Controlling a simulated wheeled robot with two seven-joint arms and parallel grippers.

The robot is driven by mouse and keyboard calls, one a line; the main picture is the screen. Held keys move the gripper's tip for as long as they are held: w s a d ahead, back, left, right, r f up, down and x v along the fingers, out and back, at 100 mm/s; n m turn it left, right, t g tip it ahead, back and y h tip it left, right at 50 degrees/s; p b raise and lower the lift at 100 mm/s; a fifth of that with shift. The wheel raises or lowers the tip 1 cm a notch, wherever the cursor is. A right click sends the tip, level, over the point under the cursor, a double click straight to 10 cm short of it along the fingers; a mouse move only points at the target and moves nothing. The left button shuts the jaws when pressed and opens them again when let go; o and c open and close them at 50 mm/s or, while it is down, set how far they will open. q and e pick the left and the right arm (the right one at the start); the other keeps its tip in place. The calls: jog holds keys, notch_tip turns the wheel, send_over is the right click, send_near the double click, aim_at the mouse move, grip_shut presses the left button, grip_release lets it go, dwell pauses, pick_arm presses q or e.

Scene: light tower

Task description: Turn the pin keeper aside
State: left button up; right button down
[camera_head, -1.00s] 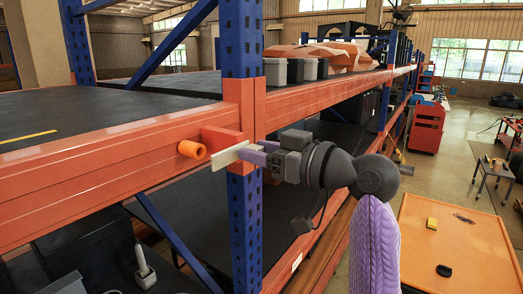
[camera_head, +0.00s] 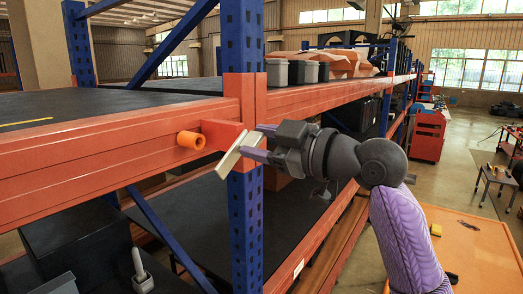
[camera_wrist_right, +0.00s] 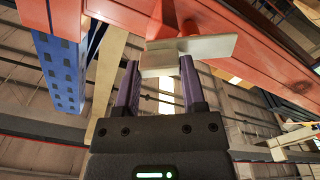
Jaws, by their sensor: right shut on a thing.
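The pin keeper is a flat, cream-coloured bar (camera_head: 231,161) at the red bracket by the blue upright. It slants, with its lower left end below its upper right end. An orange round pin (camera_head: 191,140) sticks out of the beam to its left, apart from it. My right gripper (camera_head: 257,147) reaches in from the right and is shut on the keeper. In the right wrist view, the purple fingers (camera_wrist_right: 160,72) flank the keeper's pale block, and its flat plate (camera_wrist_right: 208,46) extends to the right. My left gripper does not show.
The orange shelf beam (camera_head: 110,150) runs left from the blue upright (camera_head: 243,215), close to my gripper. Grey and black bins (camera_head: 291,70) stand on the shelf behind. An orange table (camera_head: 470,260) stands at the lower right. The aisle floor at the right is partly clear.

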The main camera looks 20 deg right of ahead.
jog(key=n, duration=0.5)
jog(key=shift+n+b, duration=0.3)
jog(key=shift+n, duration=0.1)
jog(key=n, duration=0.3)
jog(key=shift+a+n, duration=0.1)
jog(key=shift+n, duration=0.3)
jog(key=shift+f+n+p, duration=0.15)
jog(key=shift+n+p, duration=0.2)
jog(key=shift+n, duration=0.55)
jog(key=shift+f, duration=0.1)
jog(key=shift+c, duration=0.8)
grip_release()
jog(key=shift+s, duration=0.15)
